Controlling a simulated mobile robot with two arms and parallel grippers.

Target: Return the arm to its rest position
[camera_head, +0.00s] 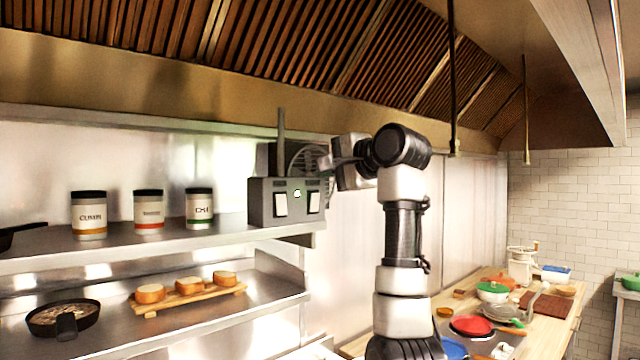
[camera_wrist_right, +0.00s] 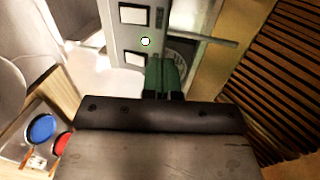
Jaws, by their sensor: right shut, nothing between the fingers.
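My right arm rises from the bottom centre-right of the head view, bent at the top. Its gripper (camera_head: 328,163) points left, beside a grey box (camera_head: 262,205) at the right end of the upper shelf. In the right wrist view, the shut, empty fingers (camera_wrist_right: 163,75) are in front of the same box (camera_wrist_right: 128,12). The box has two white rocker switches, a lit green light, an upright rod and a round grille behind. Whether the fingers touch the box I cannot tell. My left gripper is not in view.
Three spice jars (camera_head: 148,211) stand on the upper shelf. Below are a pan (camera_head: 62,318) and a board with bread pieces (camera_head: 190,287). A slatted hood (camera_head: 300,40) hangs overhead. A wooden counter (camera_head: 545,318) with bowls and a red plate (camera_head: 472,326) lies at right.

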